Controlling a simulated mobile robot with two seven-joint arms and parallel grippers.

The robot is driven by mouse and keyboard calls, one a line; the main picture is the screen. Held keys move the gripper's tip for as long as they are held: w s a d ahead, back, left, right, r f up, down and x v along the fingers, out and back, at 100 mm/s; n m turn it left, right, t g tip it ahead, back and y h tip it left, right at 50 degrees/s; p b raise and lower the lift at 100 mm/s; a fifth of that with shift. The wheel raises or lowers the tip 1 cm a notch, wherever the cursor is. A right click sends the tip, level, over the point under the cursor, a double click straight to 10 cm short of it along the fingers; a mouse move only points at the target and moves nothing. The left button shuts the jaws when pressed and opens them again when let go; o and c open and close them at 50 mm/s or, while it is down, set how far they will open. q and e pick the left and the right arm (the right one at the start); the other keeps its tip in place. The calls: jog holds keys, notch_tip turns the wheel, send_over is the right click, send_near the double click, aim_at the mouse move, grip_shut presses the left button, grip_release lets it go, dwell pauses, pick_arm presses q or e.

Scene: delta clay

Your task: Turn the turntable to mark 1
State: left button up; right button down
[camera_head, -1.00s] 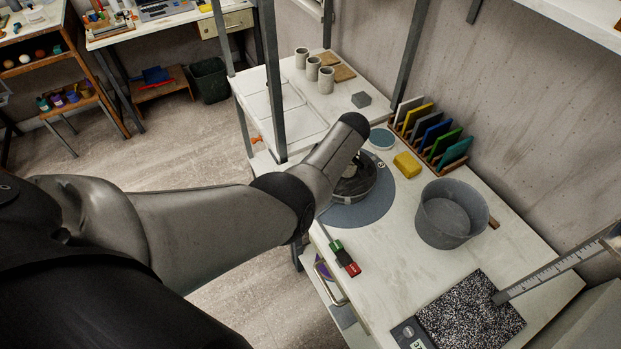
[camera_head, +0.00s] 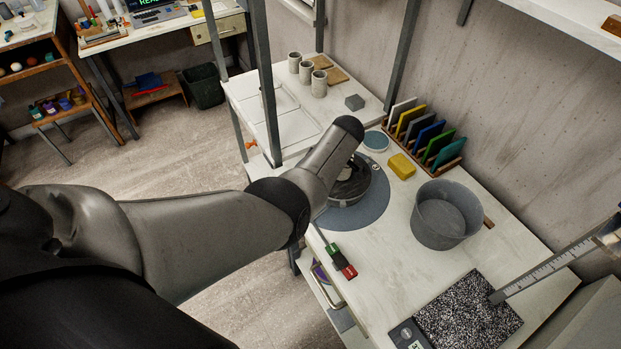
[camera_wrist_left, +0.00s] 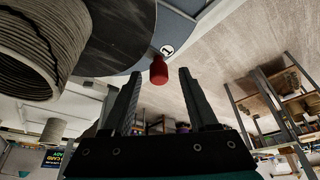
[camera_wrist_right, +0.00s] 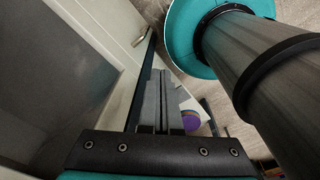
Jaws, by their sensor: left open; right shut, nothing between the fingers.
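The turntable is a blue-grey disc (camera_head: 374,205) on the near bench, with a dark round plate on it, partly hidden by my left arm. A small round mark, seemingly 2, shows on its far side. In the left wrist view the turntable's dark plate (camera_wrist_left: 122,35) carries a ribbed grey pot (camera_wrist_left: 40,50). A white mark 1 (camera_wrist_left: 167,49) sits next to a red knob (camera_wrist_left: 159,72) at the rim. My left gripper (camera_wrist_left: 160,76) is open, its fingertips on either side of the knob in the picture; contact is unclear. My right gripper (camera_wrist_right: 161,80) is shut and empty, away from the turntable.
A grey bucket (camera_head: 446,216), yellow block (camera_head: 402,166) and rack of coloured tiles (camera_head: 428,137) stand right of the turntable. A red-and-green item (camera_head: 341,262) lies at the bench's front edge. A speckled slab (camera_head: 467,315) is nearer. Bare bench lies between.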

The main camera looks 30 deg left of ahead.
pick_arm(q)
jog(key=p+v, duration=0.2)
jog(key=v, duration=1.3)
jog(key=shift+s, duration=0.1)
